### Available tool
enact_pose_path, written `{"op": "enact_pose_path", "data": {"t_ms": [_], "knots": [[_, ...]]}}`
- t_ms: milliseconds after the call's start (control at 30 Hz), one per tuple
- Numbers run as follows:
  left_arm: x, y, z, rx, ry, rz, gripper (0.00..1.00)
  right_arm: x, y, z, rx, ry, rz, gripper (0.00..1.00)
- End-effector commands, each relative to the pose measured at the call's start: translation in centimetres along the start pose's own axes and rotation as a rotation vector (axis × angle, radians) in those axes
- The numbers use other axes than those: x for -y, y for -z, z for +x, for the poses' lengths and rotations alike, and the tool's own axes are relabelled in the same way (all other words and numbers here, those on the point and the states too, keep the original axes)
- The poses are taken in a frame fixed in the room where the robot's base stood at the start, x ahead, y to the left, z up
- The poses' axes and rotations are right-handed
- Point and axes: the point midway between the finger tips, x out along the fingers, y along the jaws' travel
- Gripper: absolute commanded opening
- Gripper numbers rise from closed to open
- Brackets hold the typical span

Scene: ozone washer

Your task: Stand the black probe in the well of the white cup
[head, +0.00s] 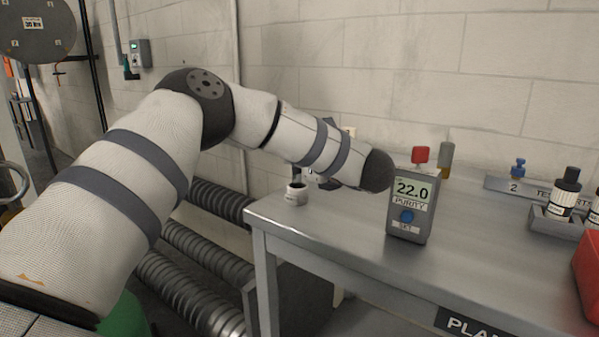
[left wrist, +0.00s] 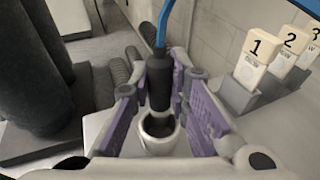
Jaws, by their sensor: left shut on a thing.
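The white cup (head: 296,196) stands near the left end of the metal bench. It also shows in the left wrist view (left wrist: 176,146), with its dark well facing up. The black probe (left wrist: 159,84), with a blue cable at its top, is upright between the purple pads of my left gripper (left wrist: 157,100), which is shut on it. The probe's lower end is at or just above the well's mouth; I cannot tell whether it is inside. In the head view my left arm hides most of that gripper (head: 310,176). My right gripper is out of view.
A grey purity meter (head: 410,207) reading 22.0 stands right of my left arm. A rack with a black-capped bottle (head: 567,193) and a red box (head: 589,262) are at the right. The front middle of the bench (head: 490,270) is clear. Ribbed hoses lie below left.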

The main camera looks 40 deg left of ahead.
Motion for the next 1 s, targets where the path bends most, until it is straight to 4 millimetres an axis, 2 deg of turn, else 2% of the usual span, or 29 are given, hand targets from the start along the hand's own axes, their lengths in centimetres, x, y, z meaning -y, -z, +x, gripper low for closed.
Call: {"op": "enact_pose_path", "data": {"t_ms": [33,100,433,467,533,867,1000], "knots": [[0.0,1.4,0.2,-0.002,0.0,0.009,0.0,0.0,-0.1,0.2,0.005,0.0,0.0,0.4],[-0.1,2.4,0.4,-0.001,0.0,0.007,0.0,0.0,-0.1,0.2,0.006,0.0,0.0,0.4],[-0.1,2.7,0.4,-0.001,0.001,0.004,0.0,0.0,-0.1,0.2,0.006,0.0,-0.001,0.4],[-0.1,2.7,0.4,-0.001,0.001,0.003,0.21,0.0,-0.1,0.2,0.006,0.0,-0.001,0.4],[-0.1,2.6,0.4,-0.001,0.001,0.003,0.36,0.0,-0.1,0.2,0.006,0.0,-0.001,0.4],[-0.1,2.2,0.3,-0.001,0.001,0.001,0.36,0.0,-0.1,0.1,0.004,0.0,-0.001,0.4],[0.1,2.3,-2.4,-0.001,0.006,0.004,0.36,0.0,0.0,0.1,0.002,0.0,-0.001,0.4]]}}
